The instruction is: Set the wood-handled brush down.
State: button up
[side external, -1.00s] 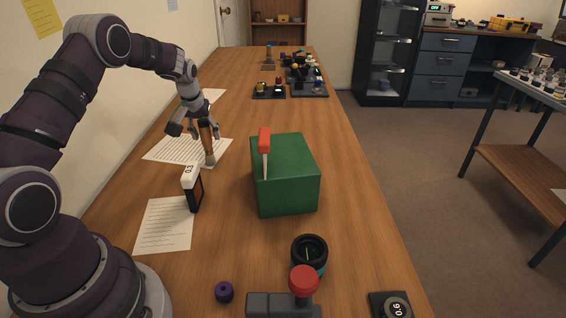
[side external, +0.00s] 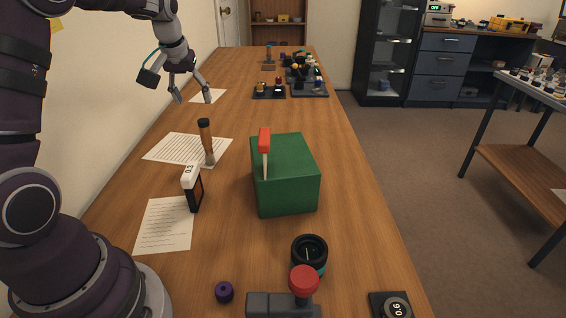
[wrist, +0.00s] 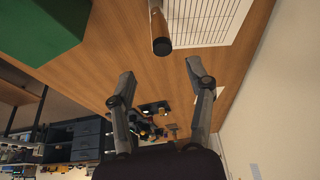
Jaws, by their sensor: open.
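The wood-handled brush (side external: 206,140) stands upright, bristles down, at the right edge of a printed sheet on the wooden table in the side view. Its dark-tipped handle (wrist: 159,30) shows at the top of the wrist view. My gripper (side external: 193,100) is open and empty, above and beyond the brush, clear of it. In the wrist view, the two spread fingers of my gripper (wrist: 160,75) have only table between them, and the handle end lies past their tips.
A green box (side external: 290,185) with a red-handled tool (side external: 264,142) stands right of the brush. A small white-and-black device (side external: 193,188) stands nearer. A lens part (side external: 309,252) and purple knob (side external: 224,292) lie in front. Dark trays (side external: 269,92) sit farther back.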

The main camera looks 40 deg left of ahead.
jog(key=s+d+r+m+t+h, duration=0.1)
jog(key=s+d+r+m, duration=0.1)
jog(key=d, duration=0.3)
jog(key=s+d+r+m, duration=0.1)
jog(key=d+r+m, duration=0.15)
jog(key=d, duration=0.25)
jog(key=s+d+f+m+t+h, duration=0.1)
jog(key=s+d+m, duration=0.3)
jog(key=s+d, duration=0.6)
jog(key=shift+s+d+f+h, duration=0.2)
jog(key=shift+f+h, duration=0.1)
jog(key=shift+h, duration=0.3)
